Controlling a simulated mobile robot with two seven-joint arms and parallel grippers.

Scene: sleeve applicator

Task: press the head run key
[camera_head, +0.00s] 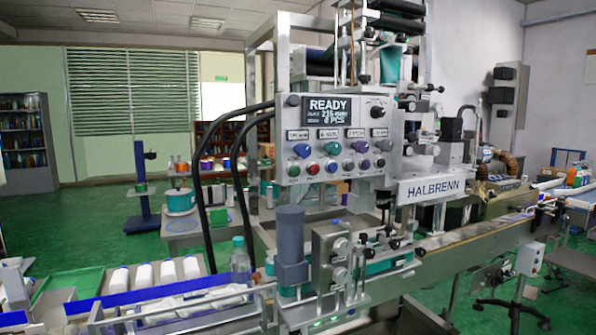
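The control panel (340,120) is a light grey box on the sleeve machine, right of the picture's middle. Its dark display (336,112) reads READY, with 215 mm and what looks like 0 PCS below. Under it is a row of small label plates (328,133), too small to read surely. Below them are coloured knobs: blue (302,150), teal (333,148) and purple (360,146). A lower row holds small round buttons, including a green one (294,170) and a red one (313,168). I cannot tell which is the head run key. Neither gripper is in view.
Two thick black cables (203,190) arch left of the panel. Below it stand a grey cylinder (290,235) and a clear bottle (240,262). White bottles (144,276) lie in a tray at lower left. A conveyor (480,240) runs right. The panel's front looks unobstructed.

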